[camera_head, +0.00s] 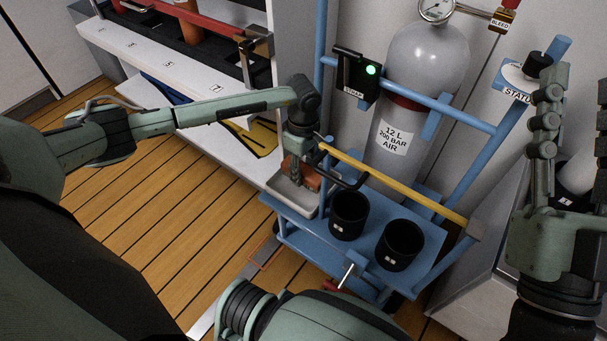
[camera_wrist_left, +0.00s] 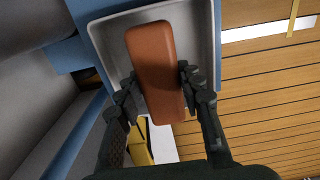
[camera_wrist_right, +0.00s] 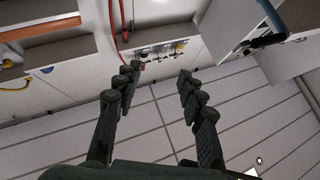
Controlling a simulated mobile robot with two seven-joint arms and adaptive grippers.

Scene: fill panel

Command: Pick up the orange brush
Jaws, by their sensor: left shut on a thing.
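The orange brush (camera_wrist_left: 152,58) shows as a rounded orange-brown block in the left wrist view. It lies over a light grey tray (camera_wrist_left: 207,35), with one end near the tray's edge. My left gripper (camera_wrist_left: 158,82) has a finger against each long side of it and is shut on it. In the head view, the brush (camera_head: 313,180) is partly hidden behind my left gripper (camera_head: 296,172) at the tray. I cannot tell whether the brush still touches the tray floor. My right gripper (camera_wrist_right: 157,82) is open and empty, away from the tray.
The tray sits on a blue cart (camera_head: 284,213) beside two black cups, one nearer the tray (camera_head: 348,222) and one farther right (camera_head: 402,250). A yellow bar (camera_head: 395,187) crosses above them. A grey air cylinder (camera_head: 420,60) stands behind. Wooden floor lies open to the left.

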